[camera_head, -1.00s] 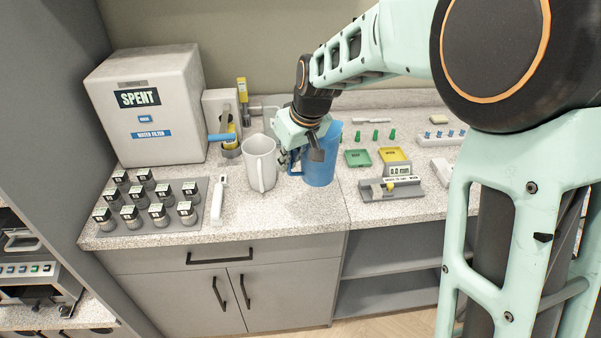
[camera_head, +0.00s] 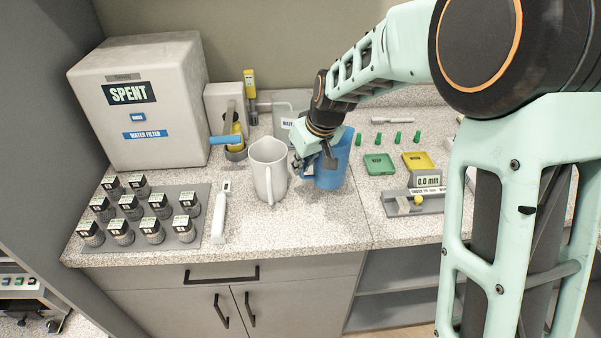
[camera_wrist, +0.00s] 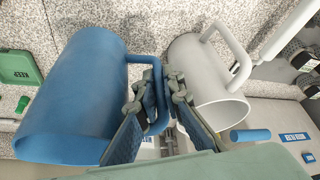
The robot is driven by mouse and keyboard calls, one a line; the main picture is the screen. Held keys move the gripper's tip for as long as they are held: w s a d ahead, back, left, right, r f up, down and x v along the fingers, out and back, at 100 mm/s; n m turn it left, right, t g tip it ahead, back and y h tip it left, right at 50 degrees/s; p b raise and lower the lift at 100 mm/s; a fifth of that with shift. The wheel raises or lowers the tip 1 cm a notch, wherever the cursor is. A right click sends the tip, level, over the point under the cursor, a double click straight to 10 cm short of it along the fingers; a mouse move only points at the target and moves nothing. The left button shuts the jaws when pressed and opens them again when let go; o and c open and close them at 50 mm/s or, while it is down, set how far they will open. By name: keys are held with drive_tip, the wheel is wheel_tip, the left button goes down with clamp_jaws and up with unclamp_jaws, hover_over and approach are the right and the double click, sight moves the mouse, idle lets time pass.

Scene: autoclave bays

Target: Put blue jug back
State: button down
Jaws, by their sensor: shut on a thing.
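The blue jug (camera_head: 334,163) stands upright on the speckled counter, or just above it; I cannot tell which. My gripper (camera_head: 305,163) is at its left side, shut on its handle. In the wrist view the blue jug (camera_wrist: 75,95) fills the left side, and my gripper's fingers (camera_wrist: 160,105) close around its handle. The wrist and fingers hide part of the jug in the head view. A white jug (camera_head: 268,170) stands close to the left of the blue one, and it also shows in the wrist view (camera_wrist: 200,75).
A grey SPENT box (camera_head: 140,110) stands back left, with a rack of several black-capped jars (camera_head: 135,215) before it. A white handheld device (camera_head: 221,210) lies by the rack. Green and yellow trays (camera_head: 379,165) and a gauge (camera_head: 425,180) lie right. The counter's front middle is clear.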

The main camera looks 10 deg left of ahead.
drive_tip(key=f+b, duration=0.1)
drive_tip(key=f, duration=0.1)
drive_tip(key=f+b, duration=0.1)
drive_tip(key=f, duration=0.1)
drive_tip(key=shift+w+a, duration=0.1)
drive_tip(key=shift+w, duration=0.3)
drive_tip(key=shift+s+r, duration=0.1)
drive_tip(key=shift+f+b, duration=0.25)
drive_tip(key=shift+b, duration=0.1)
drive_tip(key=c, duration=2.1)
unclamp_jaws()
drive_tip(key=shift+r, duration=0.15)
drive_tip(key=shift+r+p, duration=0.2)
drive_tip(key=shift+p, duration=0.15)
drive_tip(key=v, duration=1.1)
drive_tip(key=shift+s+d+r+b, duration=0.1)
drive_tip(key=shift+d+r+b, duration=0.1)
drive_tip(key=shift+r+b, duration=0.2)
